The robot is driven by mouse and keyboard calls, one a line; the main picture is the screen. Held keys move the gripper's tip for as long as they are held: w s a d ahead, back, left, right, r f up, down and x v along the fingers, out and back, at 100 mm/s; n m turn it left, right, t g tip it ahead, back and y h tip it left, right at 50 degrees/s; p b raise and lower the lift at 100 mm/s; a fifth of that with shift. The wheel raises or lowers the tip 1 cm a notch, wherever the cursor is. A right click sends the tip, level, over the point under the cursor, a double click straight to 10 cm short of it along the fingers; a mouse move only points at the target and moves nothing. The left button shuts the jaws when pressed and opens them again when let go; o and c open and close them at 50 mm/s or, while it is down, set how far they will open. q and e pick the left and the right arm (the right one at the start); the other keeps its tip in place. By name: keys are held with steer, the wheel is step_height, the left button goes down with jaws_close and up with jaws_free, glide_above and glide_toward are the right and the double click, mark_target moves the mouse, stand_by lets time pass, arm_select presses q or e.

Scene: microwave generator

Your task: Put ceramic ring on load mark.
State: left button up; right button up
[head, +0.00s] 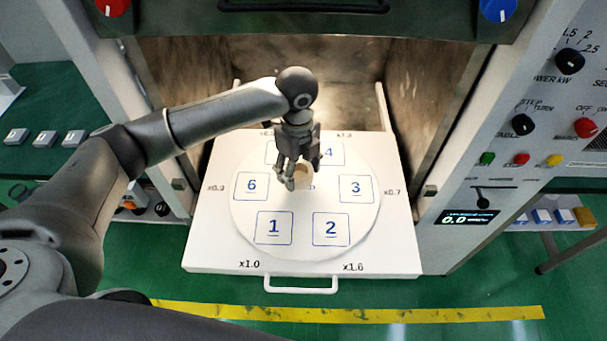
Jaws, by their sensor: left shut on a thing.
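My left gripper (298,168) reaches in from the left over the middle of a round white turntable (296,249). It is shut on a small tan thing, which looks like the ceramic ring (301,176); the fingers cover much of it. The ring is over or at the turntable's centre; I cannot tell whether it touches the surface. A bit of blue lettering shows just right of it, perhaps part of the load mark (312,187), and the rest is hidden. My right gripper is not in view.
Numbered squares ring the turntable, such as 1 (274,228), 2 (331,229) and 3 (355,188). The turntable sits on a white tray (215,252) with a front handle (301,288). Cavity walls rise behind and a control panel (520,150) stands at right.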

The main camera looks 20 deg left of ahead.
mark_target(303, 168)
arm_select(q)
steer(key=shift+w+d+f, duration=0.45)
steer(key=shift+w+f, duration=0.05)
steer(key=shift+f, duration=0.3)
step_height(303, 168, down, 2)
steer(key=shift+f+p, duration=0.1)
steer(key=shift+p, duration=0.55)
steer(key=shift+f, duration=0.45)
steer(key=shift+f, duration=0.1)
steer(key=o, duration=1.1)
step_height(303, 168, up, 8)
steer(key=shift+f+b, duration=0.1)
steer(key=shift+b, duration=0.6)
